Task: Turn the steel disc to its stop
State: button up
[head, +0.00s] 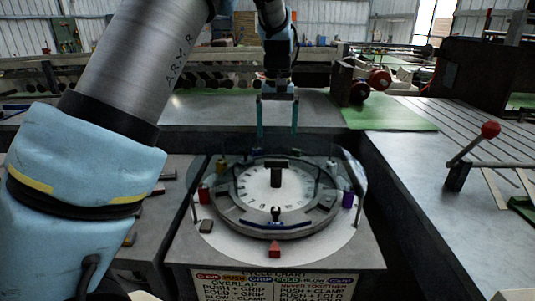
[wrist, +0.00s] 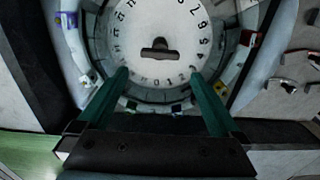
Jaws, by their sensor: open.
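The steel disc (head: 255,184) is a pale round dial with dark numbers, lying flat in a grey ring (head: 243,222) on the bench. A dark T-shaped handle (head: 276,172) stands up at its middle. In the wrist view the disc (wrist: 135,30) shows its numbers around the edge, and the handle (wrist: 158,50) appears as a dark bar. My gripper (head: 277,150) hangs above the far side of the disc, fingers pointing down. Its two teal fingers are wide apart, with nothing between them. In the wrist view the fingertips (wrist: 157,75) sit short of the handle.
A clear guard surrounds the disc. Small coloured blocks, including a red one (head: 204,195) and a purple one (head: 348,199), stand around the ring. A red pointer (head: 275,249) is in front, above a printed chart (head: 275,286). A red-knobbed lever (head: 490,130) stands right.

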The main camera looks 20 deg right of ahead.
aim_at(276, 160)
notch_tip(276, 160, down, 9)
jog(key=shift+f+p, duration=0.1)
jog(key=shift+p, duration=1.05)
grip_shut()
